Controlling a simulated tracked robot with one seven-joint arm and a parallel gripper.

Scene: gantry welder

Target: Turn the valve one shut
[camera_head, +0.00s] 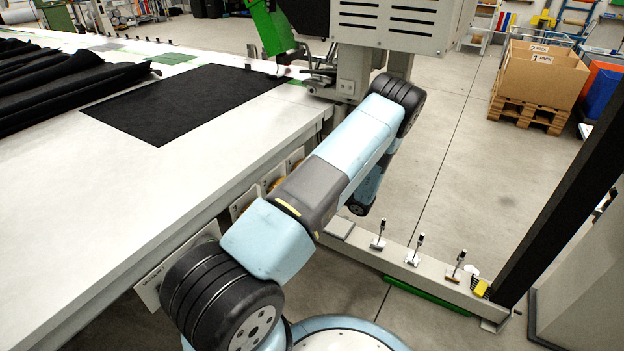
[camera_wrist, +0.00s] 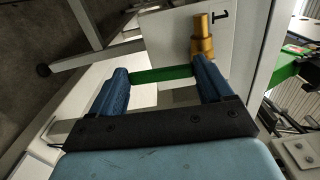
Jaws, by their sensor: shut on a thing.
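In the wrist view, the valve shows as a brass fitting (camera_wrist: 203,40) on a white plate marked 1 (camera_wrist: 221,17). A green bar, which looks like the valve's handle (camera_wrist: 162,74), lies across the space between the blue fingers of my gripper (camera_wrist: 161,70). My gripper is shut on this green handle, with one finger at each end. The right finger is just below the brass fitting and covers where the handle meets it. In the head view my gripper is hidden behind my arm, and I cannot tell valve one apart there.
A long white table (camera_head: 75,205) with black cloth (camera_head: 185,103) fills the left; several white plates (camera_head: 245,196) hang below its edge. A low beam with small levers (camera_head: 414,250) crosses the floor at right. A dark post (camera_head: 570,190) stands beyond. A grey machine head (camera_head: 395,25) is above.

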